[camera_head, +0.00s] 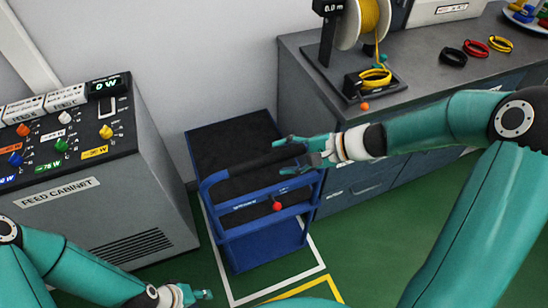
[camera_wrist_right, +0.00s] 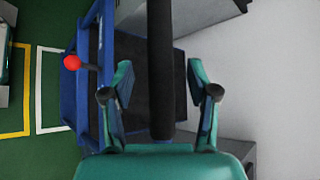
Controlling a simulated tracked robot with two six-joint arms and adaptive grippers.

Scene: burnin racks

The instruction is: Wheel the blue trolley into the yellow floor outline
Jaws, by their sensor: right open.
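The blue trolley (camera_head: 262,245) stands upright inside a white floor outline (camera_head: 318,256), between a cabinet and a bench. Its black handle bar (camera_head: 243,166) runs across its near top; a red knob (camera_head: 277,206) sits below it. My right gripper (camera_head: 301,156) is open at the right end of the bar. In the right wrist view the bar (camera_wrist_right: 160,75) passes between the two spread fingers, with gaps on both sides. A corner of the yellow floor outline (camera_head: 327,283) shows at the bottom; the rest is cut off or hidden. My left gripper (camera_head: 206,294) is low, near the floor, away from the trolley; its opening is unclear.
The grey feed cabinet (camera_head: 150,190) with coloured knobs stands close on the left. The grey bench (camera_head: 350,188) stands close on the right, carrying a spool (camera_head: 362,20) and coloured cable coils (camera_head: 476,47). A wall is behind. Green floor (camera_head: 385,235) lies clear in front.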

